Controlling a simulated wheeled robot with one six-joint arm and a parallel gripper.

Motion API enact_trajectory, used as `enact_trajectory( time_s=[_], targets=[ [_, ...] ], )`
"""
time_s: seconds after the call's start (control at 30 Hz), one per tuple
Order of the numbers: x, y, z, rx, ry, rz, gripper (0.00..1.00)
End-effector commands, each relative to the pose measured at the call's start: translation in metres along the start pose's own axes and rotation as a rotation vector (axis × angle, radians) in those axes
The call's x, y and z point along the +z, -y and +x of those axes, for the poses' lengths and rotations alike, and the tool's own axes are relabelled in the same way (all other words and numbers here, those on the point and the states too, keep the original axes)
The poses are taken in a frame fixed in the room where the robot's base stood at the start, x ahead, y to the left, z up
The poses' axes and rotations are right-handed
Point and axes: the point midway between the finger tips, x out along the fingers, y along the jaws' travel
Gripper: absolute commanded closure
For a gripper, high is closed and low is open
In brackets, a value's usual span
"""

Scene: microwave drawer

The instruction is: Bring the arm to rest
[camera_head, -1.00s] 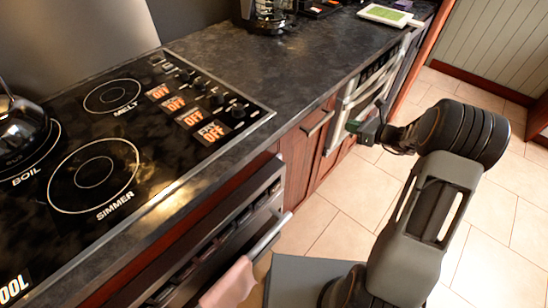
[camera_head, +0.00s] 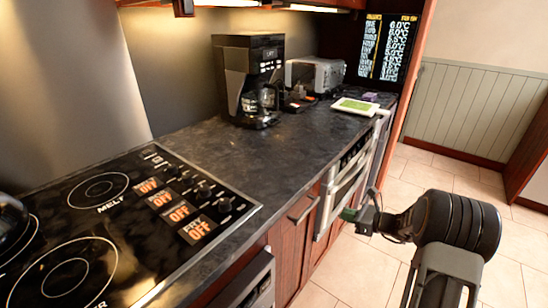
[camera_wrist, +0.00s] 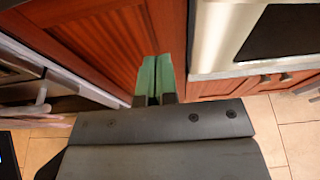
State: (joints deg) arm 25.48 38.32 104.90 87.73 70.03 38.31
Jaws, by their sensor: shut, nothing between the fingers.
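My gripper (camera_wrist: 156,80) has green fingertips that lie together with nothing between them in the wrist view. They point toward the red-brown wooden cabinet doors (camera_wrist: 105,40) below the counter. In the head view my gripper (camera_head: 350,214) is small, at the end of my arm, in front of the cabinets and the steel built-in appliance (camera_head: 345,185). I cannot tell the exact gap between the fingertips and the cabinet front. My arm stands over the tiled floor at the lower right of the head view.
The dark counter (camera_head: 255,155) carries a cooktop (camera_head: 120,215), a coffee maker (camera_head: 248,80), a toaster (camera_head: 315,74) and a green-and-white tablet-like item (camera_head: 355,106). A bar handle (camera_head: 303,210) sticks out from the cabinet. The tiled floor (camera_head: 370,265) right of the cabinets is clear.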

Motion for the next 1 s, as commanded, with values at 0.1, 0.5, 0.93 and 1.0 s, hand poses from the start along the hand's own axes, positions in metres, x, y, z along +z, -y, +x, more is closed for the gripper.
enact_trajectory(
  time_s=[0.1,0.5,0.93,1.0],
  targets=[
    [-0.008,-0.004,0.000,0.021,-0.041,-0.085,1.00],
    [0.010,-0.142,-0.067,0.652,-0.477,-0.908,1.00],
    [0.149,-0.225,-0.170,1.155,-0.792,-1.853,1.00],
    [0.167,-0.232,-0.176,1.156,-0.818,-1.925,1.00]
  ],
)
